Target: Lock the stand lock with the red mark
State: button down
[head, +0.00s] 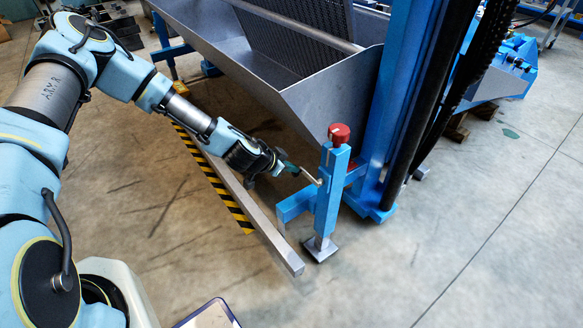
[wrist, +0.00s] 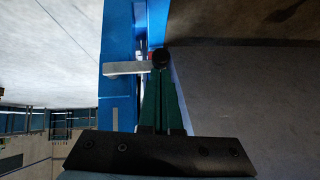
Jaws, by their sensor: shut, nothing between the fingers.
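The blue stand leg (head: 328,205) with a red cap (head: 339,134) stands upright at the machine's corner. A short light-metal lock lever (head: 311,177) sticks out from its upper part toward my gripper. In the wrist view the lever (wrist: 125,68) lies across the blue post (wrist: 117,35), with a round black knob (wrist: 161,58) at its right end. My gripper (head: 287,166) is left of the lever in the head view. Its green fingers (wrist: 160,82) are shut and empty, with tips right by the knob. I cannot tell whether they touch it.
A grey metal trough (head: 330,85) overhangs just behind my gripper. A blue column (head: 398,110) stands right of the leg. A metal floor beam (head: 268,228) and yellow-black striping (head: 228,197) lie below my arm. The floor (head: 470,210) at the right is clear.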

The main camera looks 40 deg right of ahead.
jog(key=shift+w+f+b, duration=0.15)
jog(key=shift+f+b, duration=0.1)
jog(key=shift+b, duration=0.05)
jog(key=shift+f+g, duration=0.1)
jog(key=shift+g, duration=0.2)
jog(key=f+n+g+b, duration=0.2)
jog(key=f+g+b, duration=0.1)
jog(key=b, duration=0.2)
jog(key=f+n+g+b, duration=0.2)
jog(key=f+g+b, duration=0.1)
jog(key=b, duration=0.3)
jog(key=s+f+n+g+h+b, duration=0.1)
jog(key=f+n+g+b, duration=0.1)
jog(key=b, duration=0.3)
jog(key=shift+f+g, duration=0.55)
jog(key=shift+g, duration=0.35)
jog(key=shift+s+a+f+n+g+h+b, duration=0.1)
jog(key=shift+s+f+n+g+h+b, duration=0.25)
jog(key=shift+s+n+g+b, duration=0.5)
jog(key=shift+s+f+n+g+h+b, duration=0.35)
jog(key=shift+n+g+b, duration=0.15)
jog(key=shift+b, duration=0.65)
